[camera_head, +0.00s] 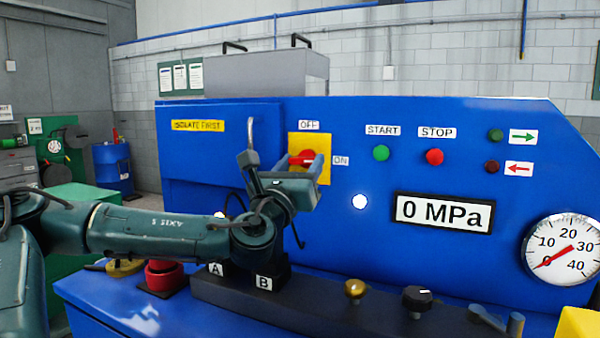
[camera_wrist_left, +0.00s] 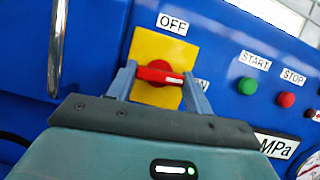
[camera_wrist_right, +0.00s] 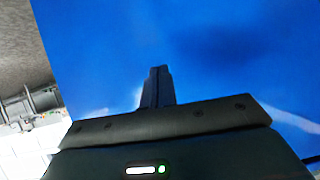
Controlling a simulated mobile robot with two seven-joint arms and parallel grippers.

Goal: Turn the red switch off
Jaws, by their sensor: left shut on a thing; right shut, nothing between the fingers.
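The red switch (camera_head: 307,157) sits on a yellow plate (camera_head: 324,143) on the blue panel, with an OFF label above and an ON label to its right. Its handle lies roughly sideways, toward the ON side. My left gripper (camera_head: 302,162) is shut on the handle. In the left wrist view the red handle (camera_wrist_left: 160,74) spans between the two fingers of the left gripper (camera_wrist_left: 159,79). My right gripper (camera_wrist_right: 156,72) shows only in the right wrist view, shut and empty in front of a plain blue surface.
A green START button (camera_head: 381,153) and a red STOP button (camera_head: 434,157) are right of the switch. A display (camera_head: 443,213) reads 0 MPa, beside a round gauge (camera_head: 563,248). A metal handle (camera_head: 252,135) stands left of the switch. A dark block marked A and B (camera_head: 250,283) lies below.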

